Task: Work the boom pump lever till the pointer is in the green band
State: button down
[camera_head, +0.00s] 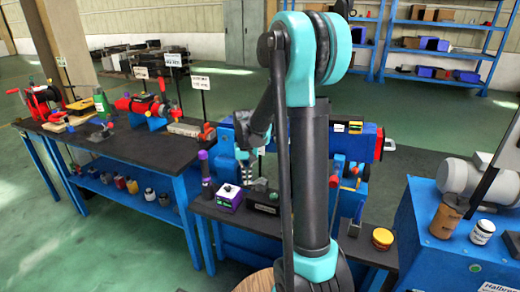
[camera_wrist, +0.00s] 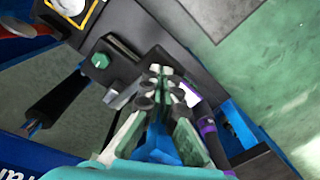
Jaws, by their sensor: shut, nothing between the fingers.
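My gripper (camera_head: 259,184) hangs low over the dark middle bench in the head view, above a black box (camera_head: 262,201) with a green knob. In the wrist view my gripper (camera_wrist: 160,88) has its fingers together, with nothing seen between them. A blue boom machine (camera_head: 368,139) stands behind my arm, partly hidden by it. Red-tipped handles (camera_head: 335,172) stand right of my arm; I cannot tell which is the pump lever. A dark bar (camera_wrist: 58,100) shows at left in the wrist view.
A purple-and-white box (camera_head: 230,198) and a purple-topped black cylinder (camera_head: 206,172) stand left of my gripper. A yellow tub (camera_head: 382,239) is at right. A left bench (camera_head: 125,155) carries red machines. A blue cabinet (camera_head: 450,262) closes the right side. Green floor is open at left front.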

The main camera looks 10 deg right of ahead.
jog(key=shift+f, duration=3.75)
jog(key=shift+r, duration=4.85)
